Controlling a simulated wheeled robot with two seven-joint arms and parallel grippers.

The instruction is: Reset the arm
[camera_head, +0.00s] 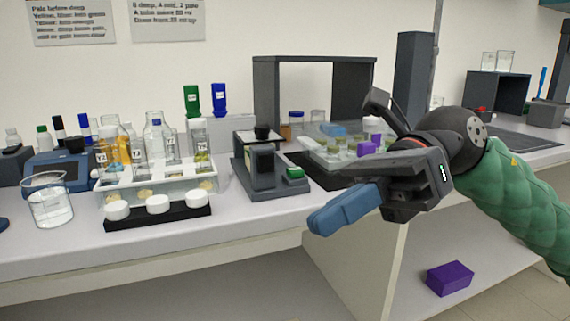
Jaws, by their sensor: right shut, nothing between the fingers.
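My right arm, in a green padded sleeve, comes in from the right in the head view. Its dark gripper (318,222) has blue fingers, shut with nothing between them. The fingers point left and down, in the air in front of the bench edge. My left gripper is not in the view.
A lab bench (270,212) runs across the view. A glass beaker (48,205), a white bottle rack (125,178), a grey balance-like device (268,170) and a clear tray (335,155) stand on it. A purple block (450,278) lies low at the right.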

